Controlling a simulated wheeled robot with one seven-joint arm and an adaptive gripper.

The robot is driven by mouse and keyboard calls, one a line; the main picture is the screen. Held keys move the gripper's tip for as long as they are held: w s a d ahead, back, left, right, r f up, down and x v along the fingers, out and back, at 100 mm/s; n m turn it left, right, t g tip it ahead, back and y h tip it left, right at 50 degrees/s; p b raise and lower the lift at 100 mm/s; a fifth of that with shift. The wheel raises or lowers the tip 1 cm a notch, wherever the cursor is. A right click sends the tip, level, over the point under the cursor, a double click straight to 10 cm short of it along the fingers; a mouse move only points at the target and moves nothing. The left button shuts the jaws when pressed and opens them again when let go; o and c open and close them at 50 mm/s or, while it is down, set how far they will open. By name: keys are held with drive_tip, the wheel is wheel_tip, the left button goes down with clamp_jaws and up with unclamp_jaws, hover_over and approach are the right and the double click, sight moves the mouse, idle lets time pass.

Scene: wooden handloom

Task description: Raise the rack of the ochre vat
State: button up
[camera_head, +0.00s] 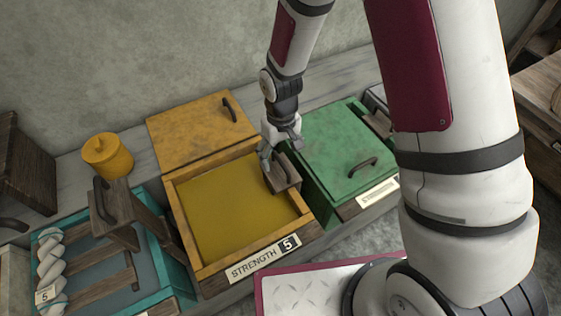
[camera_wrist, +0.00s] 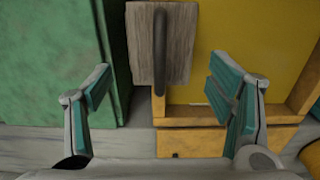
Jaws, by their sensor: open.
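The ochre vat (camera_head: 184,224) stands open in the middle of the head view, full of yellow-ochre liquid. Its lid (camera_head: 200,130) is tipped back behind it. The vat's rack shows as a wooden block (camera_head: 289,180) with a dark handle at the vat's right edge; anything below the liquid is hidden. In the wrist view the block (camera_wrist: 178,60) and its dark upright handle (camera_wrist: 159,50) are at top centre. My gripper (camera_head: 281,150) is open and empty just behind the block. Its fingers are spread to either side of the handle, which shows between and beyond them (camera_wrist: 160,85).
A green vat (camera_head: 335,150) with a shut lid and handle stands close on the right. A teal vat (camera_head: 160,255) with a wooden rack (camera_head: 120,215) and a pale twisted skein (camera_head: 52,268) is on the left. A yellow jar (camera_head: 108,158) stands behind. A "STRENGTH 5" label (camera_head: 263,258) is in front.

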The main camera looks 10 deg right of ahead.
sight(281, 161)
drive_tip(key=shift+f+b, duration=0.75)
drive_tip(key=shift+f, duration=1.2)
drive_tip(key=shift+f, duration=0.1)
drive_tip(key=shift+f, duration=0.25)
drive_tip(key=shift+c, duration=0.6)
clamp_jaws()
drive_tip(key=shift+r+p, duration=2.05)
drive_tip(key=shift+r, duration=2.3)
wheel_tip(281, 161, up, 10)
drive_tip(key=p, duration=0.4)
drive_tip(key=shift+f, duration=0.15)
drive_tip(key=shift+w, duration=0.1)
drive_tip(key=shift+o, duration=1.6)
unclamp_jaws()
